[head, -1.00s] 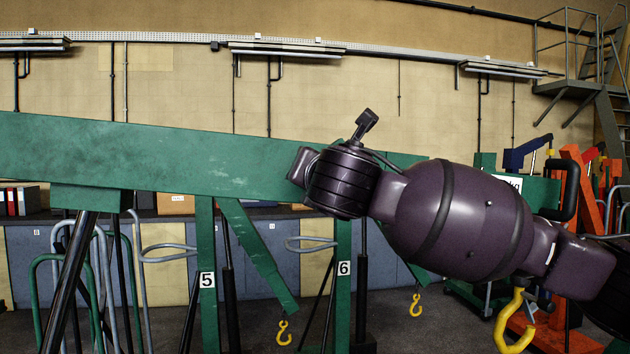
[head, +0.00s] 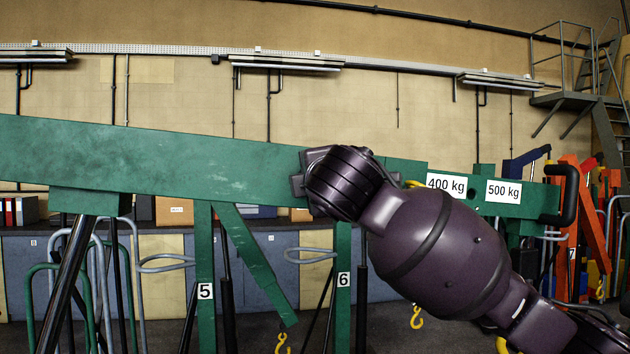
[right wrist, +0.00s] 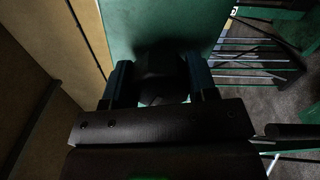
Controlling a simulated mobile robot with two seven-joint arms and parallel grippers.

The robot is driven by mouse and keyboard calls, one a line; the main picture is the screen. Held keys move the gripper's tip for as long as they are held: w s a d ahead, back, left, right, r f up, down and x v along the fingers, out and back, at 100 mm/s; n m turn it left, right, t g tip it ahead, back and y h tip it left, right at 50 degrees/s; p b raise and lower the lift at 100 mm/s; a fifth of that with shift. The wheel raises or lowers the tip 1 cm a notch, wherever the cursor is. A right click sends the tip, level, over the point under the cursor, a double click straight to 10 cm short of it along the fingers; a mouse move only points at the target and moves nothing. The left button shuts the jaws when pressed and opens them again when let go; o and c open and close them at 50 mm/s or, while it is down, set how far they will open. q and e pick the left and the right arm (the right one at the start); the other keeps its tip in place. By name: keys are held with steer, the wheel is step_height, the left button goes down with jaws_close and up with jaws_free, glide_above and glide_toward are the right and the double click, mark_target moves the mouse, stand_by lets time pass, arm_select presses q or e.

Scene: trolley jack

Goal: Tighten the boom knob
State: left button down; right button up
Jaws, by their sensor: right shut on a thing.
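The green boom (head: 150,152) runs across the head view, sloping down to the right, with 400 kg and 500 kg labels near its right end. In the right wrist view a dark knob (right wrist: 160,72) stands against the boom's green face (right wrist: 155,22). My right gripper (right wrist: 160,88) has one finger on each side of the knob and is shut on it. The knob is in deep shadow, so its shape is unclear. In the head view my right wrist lies in front of the boom and hides the knob. My left gripper is not in view.
A black handle (head: 567,195) is at the boom's right end. Yellow hooks (head: 416,317) hang below. Green posts marked 5 (head: 205,265) and 6 (head: 343,265) stand behind, with grey cabinets (head: 260,265) and orange equipment to the right.

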steer(key=m, duration=0.4)
steer(key=shift+f+m, duration=0.1)
steer(key=shift+m, duration=0.3)
steer(key=m, duration=0.3)
steer(key=shift+a+m, duration=0.1)
steer(key=shift+m, duration=0.2)
steer(key=m, duration=0.3)
steer(key=shift+m+p, duration=0.3)
steer(key=shift+p, duration=0.05)
steer(key=shift+m, duration=1.8)
steer(key=o, duration=0.9)
